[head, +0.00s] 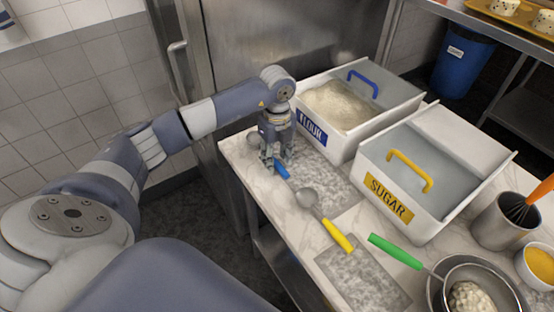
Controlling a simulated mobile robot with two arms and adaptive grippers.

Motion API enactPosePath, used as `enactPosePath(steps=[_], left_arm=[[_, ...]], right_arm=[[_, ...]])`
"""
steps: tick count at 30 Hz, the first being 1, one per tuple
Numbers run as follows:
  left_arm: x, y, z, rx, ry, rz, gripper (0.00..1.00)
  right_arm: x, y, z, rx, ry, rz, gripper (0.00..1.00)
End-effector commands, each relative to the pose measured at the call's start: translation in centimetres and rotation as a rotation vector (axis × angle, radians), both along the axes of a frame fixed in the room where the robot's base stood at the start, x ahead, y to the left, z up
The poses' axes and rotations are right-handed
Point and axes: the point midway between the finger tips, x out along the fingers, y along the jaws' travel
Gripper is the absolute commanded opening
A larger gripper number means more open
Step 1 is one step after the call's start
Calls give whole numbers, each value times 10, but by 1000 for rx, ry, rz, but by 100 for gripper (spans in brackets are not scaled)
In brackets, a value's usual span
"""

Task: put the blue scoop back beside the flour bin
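The blue scoop's handle (282,171) shows just below my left gripper (276,160), at the left edge of the counter in front of the flour bin (341,140). Its metal bowl (253,139) shows partly behind the gripper, to the left. My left gripper points down over the scoop, its fingers spread on either side of the handle. They look open, and contact with the handle cannot be made out. The flour bin is white, with a blue label and a blue-handled clear lid, and holds flour. My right gripper is not in view.
A yellow-handled scoop (339,236) lies close by, its bowl on a grey mat (333,182). Another grey mat (365,278) lies nearer. The sugar bin (432,215), a green-handled strainer (397,252), a metal whisk pot (498,226) and a yellow-filled bowl (537,267) crowd the right.

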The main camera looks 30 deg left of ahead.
Motion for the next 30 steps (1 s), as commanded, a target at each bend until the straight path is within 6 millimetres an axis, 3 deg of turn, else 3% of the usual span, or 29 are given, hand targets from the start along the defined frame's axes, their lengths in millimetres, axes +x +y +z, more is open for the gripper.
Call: enactPosePath(steps=[9, 15, 21, 30], left_arm=[[2, 1, 65, 0, -8, -1, 39], [2, 1, 98, 1, -5, 0, 39], [1, 0, 111, 0, -2, 0, 39], [1, 1, 111, 1, -1, 0, 39]], right_arm=[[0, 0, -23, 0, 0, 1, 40], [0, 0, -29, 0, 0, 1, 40], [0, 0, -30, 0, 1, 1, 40], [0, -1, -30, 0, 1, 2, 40]])
